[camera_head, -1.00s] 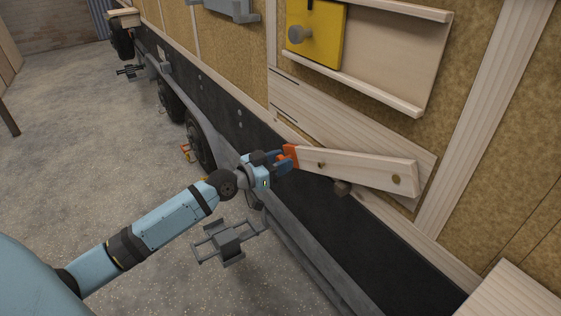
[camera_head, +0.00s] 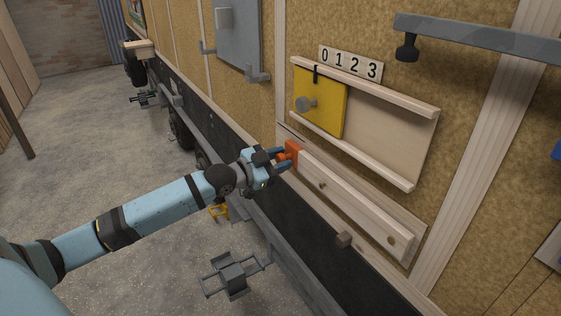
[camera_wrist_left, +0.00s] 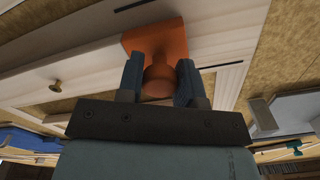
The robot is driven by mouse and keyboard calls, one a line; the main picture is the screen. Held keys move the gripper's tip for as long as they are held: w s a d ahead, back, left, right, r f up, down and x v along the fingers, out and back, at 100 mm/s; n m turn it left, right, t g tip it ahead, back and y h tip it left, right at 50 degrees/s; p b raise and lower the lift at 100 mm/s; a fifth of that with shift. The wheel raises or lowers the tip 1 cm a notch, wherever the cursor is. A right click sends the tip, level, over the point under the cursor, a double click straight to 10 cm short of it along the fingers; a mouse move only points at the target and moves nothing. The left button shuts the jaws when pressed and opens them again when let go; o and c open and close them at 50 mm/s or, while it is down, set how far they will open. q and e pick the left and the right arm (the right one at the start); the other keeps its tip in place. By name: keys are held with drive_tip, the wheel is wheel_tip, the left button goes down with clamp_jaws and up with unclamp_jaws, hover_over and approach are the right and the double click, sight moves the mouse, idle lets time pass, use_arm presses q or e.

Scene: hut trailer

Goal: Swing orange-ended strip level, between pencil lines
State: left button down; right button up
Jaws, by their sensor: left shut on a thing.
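The wooden strip (camera_head: 345,195) lies along a pale backing board on the trailer wall. A round fastener (camera_head: 392,239) shows near its right end. Its left end carries an orange block (camera_head: 292,150) with a round orange knob (camera_wrist_left: 158,78). My left gripper (camera_head: 282,158) is shut on the knob, one finger on each side in the left wrist view. Dark pencil lines show on the board there, one (camera_wrist_left: 134,5) above the orange block and one (camera_wrist_left: 222,65) to its right. The strip runs about parallel to the board's edges. My right gripper is not in view.
Above the strip is a railed panel with a yellow slider (camera_head: 322,105) and a 0-3 number plate (camera_head: 349,64). A grey bar (camera_head: 480,40) is at upper right.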

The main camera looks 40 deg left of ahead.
use_arm(q)
drive_tip(key=c, duration=0.8)
unclamp_jaws()
drive_tip(key=shift+s, duration=0.1)
drive_tip(key=shift+p+v, duration=0.7)
drive_tip(key=shift+v, duration=6.1)
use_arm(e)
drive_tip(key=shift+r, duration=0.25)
